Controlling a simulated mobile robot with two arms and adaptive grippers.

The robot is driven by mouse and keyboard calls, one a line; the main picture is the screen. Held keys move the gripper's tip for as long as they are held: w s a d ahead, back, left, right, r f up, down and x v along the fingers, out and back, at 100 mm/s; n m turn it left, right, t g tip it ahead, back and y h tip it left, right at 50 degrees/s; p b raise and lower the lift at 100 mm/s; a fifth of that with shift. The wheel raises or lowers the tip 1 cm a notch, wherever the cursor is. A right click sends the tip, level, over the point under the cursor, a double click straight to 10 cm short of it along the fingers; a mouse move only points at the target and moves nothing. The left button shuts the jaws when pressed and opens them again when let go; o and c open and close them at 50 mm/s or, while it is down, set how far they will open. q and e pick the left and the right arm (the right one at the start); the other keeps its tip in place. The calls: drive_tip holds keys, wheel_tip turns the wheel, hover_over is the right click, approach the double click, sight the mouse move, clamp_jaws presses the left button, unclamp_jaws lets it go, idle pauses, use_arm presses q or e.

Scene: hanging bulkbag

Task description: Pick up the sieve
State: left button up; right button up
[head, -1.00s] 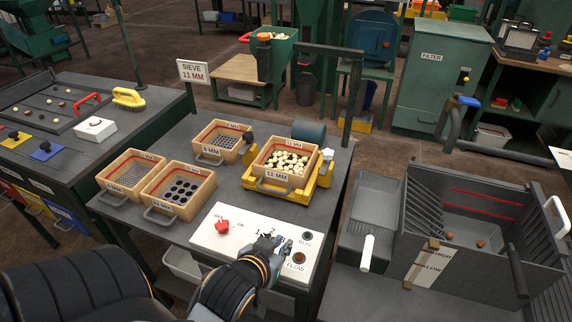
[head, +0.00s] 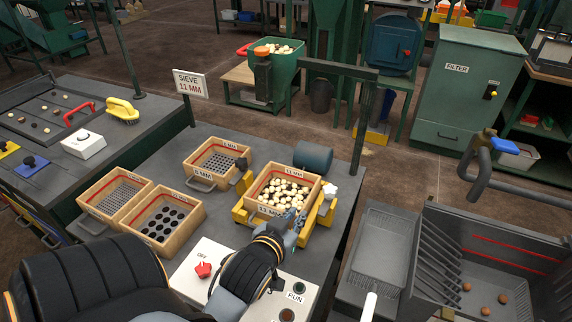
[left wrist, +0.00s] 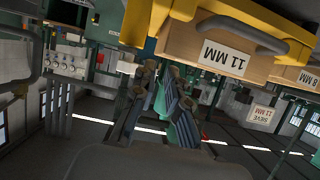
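The wooden 11 MM sieve (head: 284,190), full of pale round pieces, sits in a yellow cradle (head: 241,215) on the grey table. My left gripper (head: 291,220) is at its front side, near the 11 MM label, and partly covers the front. In the left wrist view the picture is turned over; the sieve's front (left wrist: 190,45) and its grey handle (left wrist: 275,42) show above my left gripper (left wrist: 160,75). The fingers look apart, with nothing seen held between them and the handle clear of them. My right gripper is in neither view.
Two empty sieves (head: 162,221) (head: 115,194) stand at the left, and the 8 MM sieve (head: 217,160) behind. A white panel (head: 192,276) with a red switch lies under my left arm. A sign (head: 191,84) reads SIEVE 11 MM. A grey bin (head: 480,262) stands right.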

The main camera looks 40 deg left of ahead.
sight(308, 200)
use_arm(q)
drive_tip(key=x, duration=0.5)
drive_tip(key=shift+w+a, duration=0.1)
drive_tip(key=shift+w, duration=0.1)
drive_tip(key=shift+w+a+f, duration=0.15)
drive_tip(key=shift+w+f, duration=0.05)
drive_tip(key=shift+w, duration=0.3)
drive_tip(key=p+x, duration=0.1)
drive_tip(key=x, duration=0.2)
drive_tip(key=shift+w+a, duration=0.15)
drive_tip(key=shift+w, duration=0.2)
drive_tip(key=shift+w+a+f, duration=0.15)
drive_tip(key=shift+w+f, duration=0.05)
drive_tip(key=shift+w, duration=0.2)
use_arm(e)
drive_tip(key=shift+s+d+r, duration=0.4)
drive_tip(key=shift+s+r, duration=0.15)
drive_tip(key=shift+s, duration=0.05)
use_arm(q)
drive_tip(key=shift+s, duration=0.1)
clamp_jaws()
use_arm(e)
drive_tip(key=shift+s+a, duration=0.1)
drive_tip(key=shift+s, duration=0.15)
use_arm(q)
drive_tip(key=shift+r, duration=0.15)
